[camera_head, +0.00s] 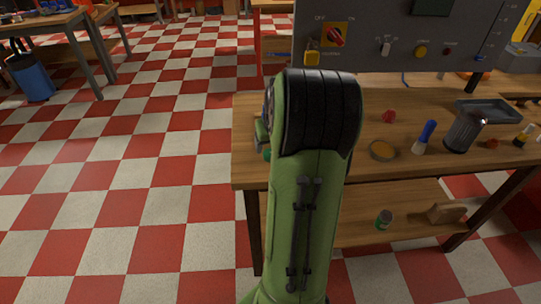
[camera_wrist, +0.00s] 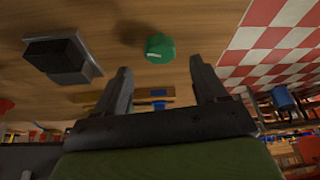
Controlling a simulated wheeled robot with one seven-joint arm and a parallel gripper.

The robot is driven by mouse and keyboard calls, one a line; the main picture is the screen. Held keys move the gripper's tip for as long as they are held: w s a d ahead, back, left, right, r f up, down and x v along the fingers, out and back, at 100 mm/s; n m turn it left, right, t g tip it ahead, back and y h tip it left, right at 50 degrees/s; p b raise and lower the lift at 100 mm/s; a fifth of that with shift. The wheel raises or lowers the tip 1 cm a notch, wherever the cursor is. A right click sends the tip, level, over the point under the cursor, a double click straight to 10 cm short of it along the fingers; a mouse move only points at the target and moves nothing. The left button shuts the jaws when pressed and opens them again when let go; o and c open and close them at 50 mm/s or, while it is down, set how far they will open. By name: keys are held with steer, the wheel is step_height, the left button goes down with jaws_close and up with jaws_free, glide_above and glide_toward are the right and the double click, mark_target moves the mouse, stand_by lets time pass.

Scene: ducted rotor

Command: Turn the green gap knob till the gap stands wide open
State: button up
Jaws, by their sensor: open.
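The green knob (camera_wrist: 160,47) is round and sits on the wooden surface in the wrist view. My gripper (camera_wrist: 160,66) is open, its two dark fingers apart on either side of the knob's line. The knob appears beyond the fingertips, and nothing shows between them. I cannot tell the exact distance. A dark stepped block (camera_wrist: 70,58) lies to the left of the knob; whether it belongs to the gap is unclear. In the head view a sliver of green (camera_head: 267,154) shows at the left of my arm, which hides my gripper and most of that spot.
A grey control panel (camera_head: 390,55) with a red switch stands behind.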

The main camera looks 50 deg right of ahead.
steer(key=b+x, duration=0.1)
steer(key=x, duration=0.4)
steer(key=shift+c, duration=0.4)
steer(key=c, duration=1)
